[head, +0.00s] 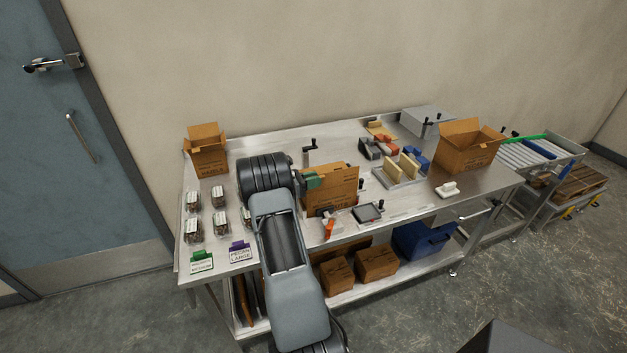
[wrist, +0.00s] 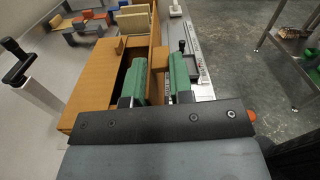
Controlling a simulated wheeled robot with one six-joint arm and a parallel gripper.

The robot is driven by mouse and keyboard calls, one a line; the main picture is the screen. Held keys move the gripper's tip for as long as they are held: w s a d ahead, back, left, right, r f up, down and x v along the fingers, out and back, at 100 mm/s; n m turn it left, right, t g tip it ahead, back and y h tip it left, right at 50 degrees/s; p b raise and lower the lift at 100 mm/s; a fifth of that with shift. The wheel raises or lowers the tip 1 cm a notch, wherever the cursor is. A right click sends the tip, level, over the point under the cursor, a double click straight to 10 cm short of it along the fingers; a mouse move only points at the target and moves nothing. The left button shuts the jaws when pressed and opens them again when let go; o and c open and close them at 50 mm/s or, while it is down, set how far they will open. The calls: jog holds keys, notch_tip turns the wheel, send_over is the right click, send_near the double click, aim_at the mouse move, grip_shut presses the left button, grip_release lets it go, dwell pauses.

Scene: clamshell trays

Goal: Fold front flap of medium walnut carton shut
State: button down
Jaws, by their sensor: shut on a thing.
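The carton at my gripper, which I take to be the medium walnut carton (head: 333,190), stands upright near the middle of the bench. Its print is too small to read surely. In the wrist view the carton (wrist: 95,75) has a dark gap at its top, beside the green fingers. My gripper (head: 313,180) is at the carton's upper left in the head view. In the wrist view its green fingers (wrist: 158,85) stand on either side of a thin upright cardboard panel (wrist: 156,50), which appears to be the front flap, and are shut on it. My arm hides part of the bench.
Open cartons stand at the back left (head: 208,150) and at the right (head: 466,148). Several clear tubs (head: 193,231) stand left of my arm, behind green (head: 202,262) and purple (head: 240,252) signs. A dark scale-like pad (head: 367,212) lies right of the carton.

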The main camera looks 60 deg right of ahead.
jog(key=n, duration=0.2)
jog(key=w+d+n+p, duration=0.1)
jog(key=w+n, duration=0.1)
jog(key=n, duration=0.1)
jog(key=shift+w+d+f+n, duration=0.1)
jog(key=shift+d+f+n, duration=0.05)
jog(key=shift+d+n, duration=0.2)
jog(key=n, duration=0.1)
jog(key=w+d+f+n, duration=0.1)
jog(key=n, duration=0.1)
jog(key=shift+p, duration=0.3)
jog(key=shift+w+d+f+n, duration=0.1)
jog(key=shift+w+f+n, duration=0.15)
jog(key=shift+n, duration=0.6)
jog(key=shift+w+d+f+n, duration=0.1)
jog(key=shift+w+f+n, duration=0.15)
jog(key=shift+n, duration=0.55)
jog(key=c, duration=1.1)
grip_release()
jog(key=shift+o, duration=0.2)
jog(key=shift+f, duration=0.1)
jog(key=shift+s+f, duration=0.1)
jog(key=shift+a, duration=0.2)
